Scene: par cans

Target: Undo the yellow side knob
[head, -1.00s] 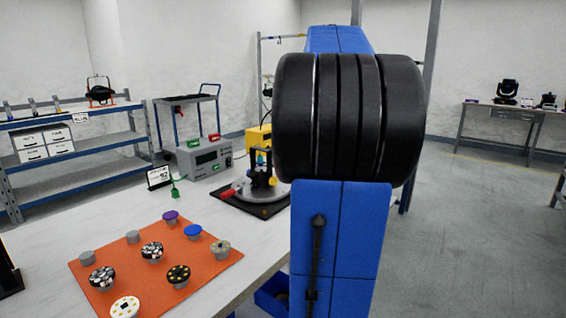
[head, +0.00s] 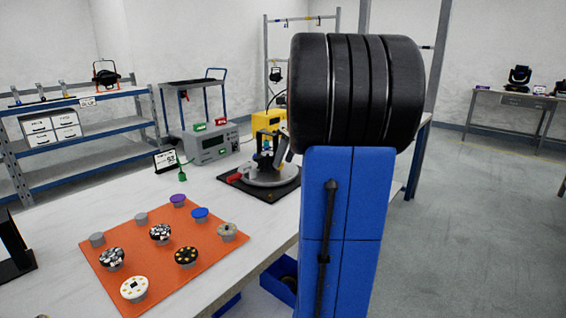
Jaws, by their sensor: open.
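A fixture with a round grey plate (head: 272,174) stands on a black base (head: 270,192) on the white table. A dark upright part (head: 266,157) with small blue bits stands on it, and a red handle (head: 236,179) points left. No yellow side knob can be made out on it at this size. My own arm's blue link and large black joint stand close in front, just right of the fixture, and may hide part of it. My gripper is not in this view.
An orange mat (head: 132,228) on the near table holds several round knob-like pieces. A grey instrument box (head: 211,145), a small sign (head: 166,161) and a yellow box (head: 268,122) stand near the fixture. Shelving is at left; open floor (head: 480,220) is at right.

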